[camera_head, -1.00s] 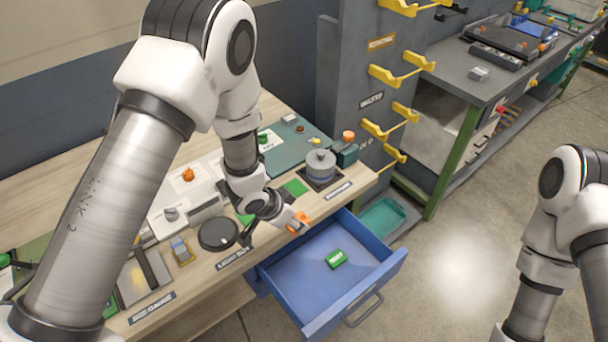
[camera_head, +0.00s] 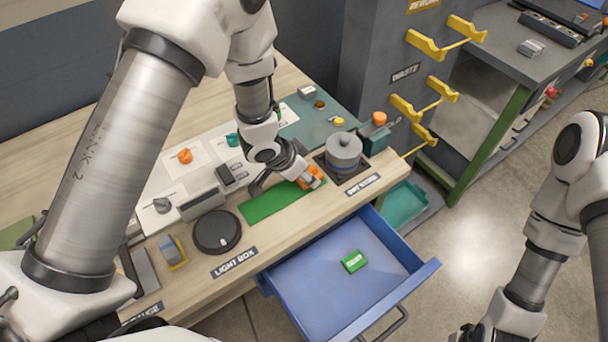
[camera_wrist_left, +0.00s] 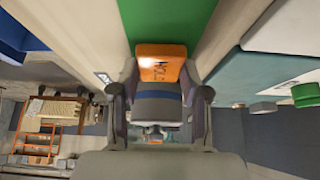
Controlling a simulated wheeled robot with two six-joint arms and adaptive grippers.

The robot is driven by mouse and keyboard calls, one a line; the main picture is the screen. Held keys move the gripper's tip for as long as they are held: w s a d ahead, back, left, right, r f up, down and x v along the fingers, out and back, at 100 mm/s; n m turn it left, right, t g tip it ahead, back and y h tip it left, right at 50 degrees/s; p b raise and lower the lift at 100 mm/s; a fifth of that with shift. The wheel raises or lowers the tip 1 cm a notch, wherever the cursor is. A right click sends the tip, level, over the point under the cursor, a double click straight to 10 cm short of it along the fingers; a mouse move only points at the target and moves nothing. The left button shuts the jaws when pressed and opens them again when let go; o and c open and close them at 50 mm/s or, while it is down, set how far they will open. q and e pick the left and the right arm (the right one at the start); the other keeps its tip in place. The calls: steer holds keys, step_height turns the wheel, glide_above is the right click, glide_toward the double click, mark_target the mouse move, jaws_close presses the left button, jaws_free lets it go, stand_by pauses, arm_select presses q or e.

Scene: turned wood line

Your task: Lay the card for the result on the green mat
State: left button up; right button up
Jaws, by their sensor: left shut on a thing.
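My left gripper (camera_head: 308,180) is shut on an orange card (camera_head: 314,174). It holds the card over the right end of the green mat (camera_head: 268,206), close to the mat; I cannot tell whether they touch. In the left wrist view the orange card (camera_wrist_left: 161,65), with dark marks on its face, sits between the fingertips (camera_wrist_left: 160,92), with the green mat (camera_wrist_left: 165,20) beyond it. A green card (camera_head: 354,262) lies in the open blue drawer (camera_head: 310,290).
A black round disc (camera_head: 217,231) is left of the mat. A grey lidded pot (camera_head: 343,152) stands close by on the right. The drawer juts out in front of the bench. A grey post with yellow brackets (camera_head: 427,45) rises behind.

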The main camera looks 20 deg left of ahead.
arm_select(q)
steer(key=shift+w, duration=0.2)
steer(key=shift+f, duration=0.1)
steer(key=shift+s+f, duration=0.1)
steer(key=o, duration=0.8)
steer(key=shift+c, duration=0.2)
steer(key=shift+o, duration=0.4)
steer(key=shift+r, duration=0.4)
steer(key=p+v, duration=0.1)
steer(key=v, duration=1)
steer(key=shift+s+a+r, duration=0.15)
steer(key=shift+r, duration=0.15)
